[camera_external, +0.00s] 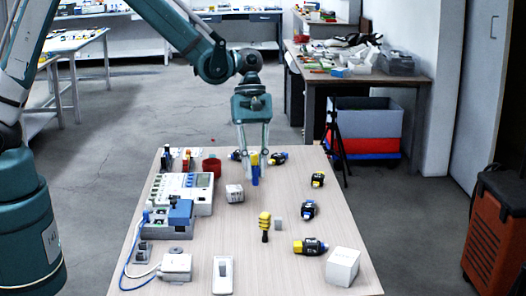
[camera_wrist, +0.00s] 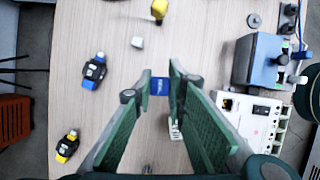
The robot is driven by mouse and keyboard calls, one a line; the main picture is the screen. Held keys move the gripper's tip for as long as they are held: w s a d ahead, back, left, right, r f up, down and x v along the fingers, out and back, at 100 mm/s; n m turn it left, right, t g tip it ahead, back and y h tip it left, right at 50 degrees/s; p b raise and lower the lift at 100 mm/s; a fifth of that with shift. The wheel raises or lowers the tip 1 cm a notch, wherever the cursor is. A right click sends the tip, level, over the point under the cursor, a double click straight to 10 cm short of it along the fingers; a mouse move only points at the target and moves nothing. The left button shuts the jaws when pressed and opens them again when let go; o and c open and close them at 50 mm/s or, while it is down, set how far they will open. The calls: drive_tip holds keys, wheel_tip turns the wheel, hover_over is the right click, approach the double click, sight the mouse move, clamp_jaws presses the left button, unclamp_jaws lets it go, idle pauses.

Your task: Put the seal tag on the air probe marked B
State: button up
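My gripper (camera_external: 254,172) points down over the far middle of the table. In the wrist view its fingertips (camera_wrist: 161,82) are close together, with a small blue tag (camera_wrist: 160,87) bearing white print between them. The blue tag also shows in the external view (camera_external: 255,176), below a yellow patch whose owner I cannot tell. Black air probes with yellow and blue parts lie apart on the table: near right (camera_external: 310,246), middle right (camera_external: 309,209), farther right (camera_external: 317,180) and at the far edge (camera_external: 277,158). Two show in the wrist view (camera_wrist: 94,71) (camera_wrist: 66,146). Their letters are unreadable.
A yellow-handled tool (camera_external: 264,222) and a small grey block (camera_external: 279,224) stand mid-table. A printed white cube (camera_external: 234,193) is near my gripper. Instruments (camera_external: 185,192) line the left side; a white box (camera_external: 342,267) sits near right. A red cup (camera_external: 211,166) is farther back.

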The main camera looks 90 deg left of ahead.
drive_tip(key=a+r+n+p, duration=0.1)
drive_tip(key=a+r+p, duration=0.2)
drive_tip(key=a, duration=0.5)
drive_tip(key=a+r+n+p, duration=0.1)
drive_tip(key=a+r, duration=0.3)
drive_tip(key=a, duration=0.4)
drive_tip(key=a+r+n+t+p, duration=0.1)
drive_tip(key=a+r+p, duration=0.2)
drive_tip(key=a, duration=0.5)
drive_tip(key=shift+r+p, duration=0.15)
drive_tip(key=shift+p, duration=0.65)
hover_over(252, 153)
drive_tip(key=shift+f, duration=3.15)
drive_tip(key=shift+a+f, duration=0.1)
drive_tip(key=shift+f, duration=1.8)
drive_tip(key=shift+f, duration=0.15)
